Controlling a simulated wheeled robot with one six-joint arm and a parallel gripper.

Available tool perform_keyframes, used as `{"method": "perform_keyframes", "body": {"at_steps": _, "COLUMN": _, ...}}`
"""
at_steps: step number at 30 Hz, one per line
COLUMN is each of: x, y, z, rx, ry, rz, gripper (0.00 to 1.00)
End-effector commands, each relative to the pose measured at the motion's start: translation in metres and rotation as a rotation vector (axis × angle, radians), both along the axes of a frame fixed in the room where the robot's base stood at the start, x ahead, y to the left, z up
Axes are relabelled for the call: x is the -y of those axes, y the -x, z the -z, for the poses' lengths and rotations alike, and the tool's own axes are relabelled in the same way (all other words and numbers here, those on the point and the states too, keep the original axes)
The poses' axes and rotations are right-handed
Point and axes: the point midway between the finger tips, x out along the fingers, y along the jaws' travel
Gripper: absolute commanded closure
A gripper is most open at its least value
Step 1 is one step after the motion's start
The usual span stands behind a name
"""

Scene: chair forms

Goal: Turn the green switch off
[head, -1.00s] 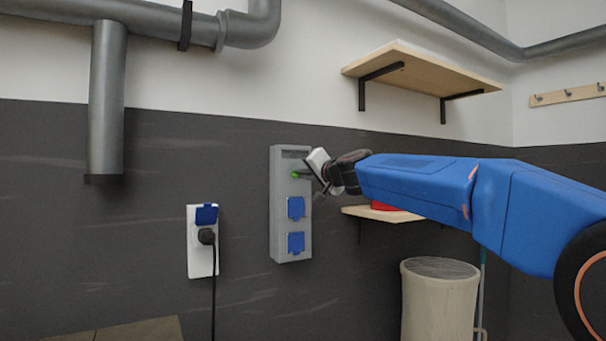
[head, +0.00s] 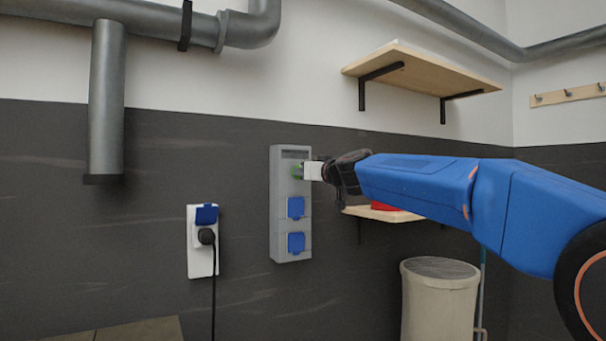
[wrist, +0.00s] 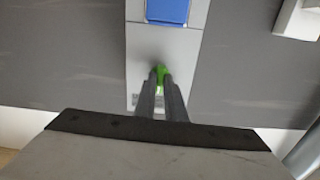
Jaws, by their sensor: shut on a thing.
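The green switch (head: 296,170) sits near the top of a tall grey box on the dark wall. It also shows in the wrist view (wrist: 160,71), between the tips of my gripper. My gripper (head: 304,171) reaches in from the right at the height of the switch. In the wrist view my gripper (wrist: 160,78) has its two dark fingers close together, shut on the green switch. The fingers hide part of the switch, so its exact turn is hard to tell.
The grey box (head: 276,215) carries two blue socket covers (head: 296,207) below the switch. A white socket (head: 200,262) with a black plug and cable is to its left. Wooden shelves (head: 425,70) are on the right, above a pale bin (head: 440,305).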

Motion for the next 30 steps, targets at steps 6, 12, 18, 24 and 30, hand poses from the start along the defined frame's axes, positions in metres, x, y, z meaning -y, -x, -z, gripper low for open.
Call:
{"method": "perform_keyframes", "body": {"at_steps": 6, "x": -0.0002, "y": -0.0002, "z": 0.0021, "rx": 0.026, "ry": 0.044, "rz": -0.001, "gripper": 1.0}}
{"method": "perform_keyframes", "body": {"at_steps": 12, "x": -0.0004, "y": -0.0002, "z": 0.0022, "rx": 0.033, "ry": 0.055, "rz": -0.001, "gripper": 1.0}}
{"method": "perform_keyframes", "body": {"at_steps": 18, "x": -0.0004, "y": -0.0002, "z": 0.0023, "rx": 0.033, "ry": 0.055, "rz": -0.001, "gripper": 1.0}}
{"method": "perform_keyframes", "body": {"at_steps": 24, "x": -0.0002, "y": -0.0002, "z": 0.002, "rx": 0.033, "ry": 0.054, "rz": -0.001, "gripper": 0.71}}
{"method": "perform_keyframes", "body": {"at_steps": 30, "x": -0.0002, "y": -0.0001, "z": 0.001, "rx": 0.034, "ry": 0.053, "rz": -0.001, "gripper": 0.71}}
